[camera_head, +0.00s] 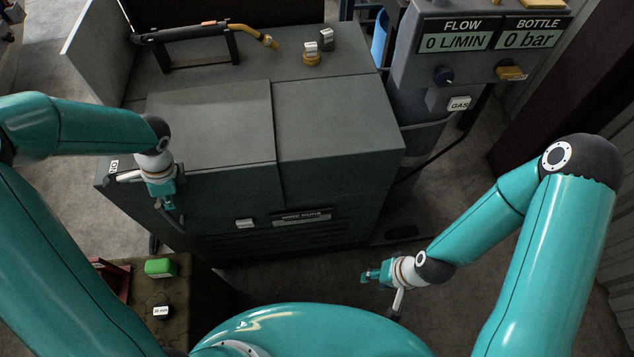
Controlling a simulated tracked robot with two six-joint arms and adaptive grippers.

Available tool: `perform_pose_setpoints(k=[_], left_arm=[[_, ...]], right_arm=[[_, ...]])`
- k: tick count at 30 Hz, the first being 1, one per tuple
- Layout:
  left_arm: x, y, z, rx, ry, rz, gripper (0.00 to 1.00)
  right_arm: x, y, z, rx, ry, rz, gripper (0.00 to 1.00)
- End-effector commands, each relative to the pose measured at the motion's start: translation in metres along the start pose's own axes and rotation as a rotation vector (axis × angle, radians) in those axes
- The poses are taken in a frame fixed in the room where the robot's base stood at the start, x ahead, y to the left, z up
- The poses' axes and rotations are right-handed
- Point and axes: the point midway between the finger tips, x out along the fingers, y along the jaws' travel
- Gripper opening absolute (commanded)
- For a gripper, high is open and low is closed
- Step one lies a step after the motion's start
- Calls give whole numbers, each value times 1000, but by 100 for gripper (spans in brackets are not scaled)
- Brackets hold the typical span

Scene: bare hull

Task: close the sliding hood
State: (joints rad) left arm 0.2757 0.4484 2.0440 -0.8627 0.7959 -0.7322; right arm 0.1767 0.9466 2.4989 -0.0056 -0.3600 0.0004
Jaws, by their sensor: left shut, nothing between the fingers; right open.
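A dark grey cabinet (340,190) stands in the middle of the head view. Its top has two grey panels: a left panel (215,120) and a right panel (335,115), meeting at a seam. The left one seems to be the sliding hood, its edge slightly raised at the seam; I cannot tell for certain how far it is open. A light bar-like handle (128,177) is at the cabinet's left front corner. My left gripper (174,214) is shut and empty, pointing down at the front left edge beside this handle; contact cannot be told. My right gripper (372,276) is open and empty, low in front of the cabinet.
A torch (190,32) lies on a black rack at the cabinet's back, near a yellow-based knob (311,56). A gauge panel (480,45) stands at the back right.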

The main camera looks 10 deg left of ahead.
Motion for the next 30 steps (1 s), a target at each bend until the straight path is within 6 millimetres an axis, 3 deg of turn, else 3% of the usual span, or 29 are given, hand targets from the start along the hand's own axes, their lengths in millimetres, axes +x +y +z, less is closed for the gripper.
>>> perform_pose_setpoints(k=[10, 24, 30], left_arm=[[-12, -1, 5, -3, -12, -1, 0], [-99, -5, -2, -2, -3, -3, 0], [-117, -5, -3, -1, -3, 0, 0]], right_arm=[[-1, 0, 0, 0, 0, 0, 42], [-1, 0, 0, 0, 0, 0, 42], [0, 0, 0, 0, 0, 0, 42]])
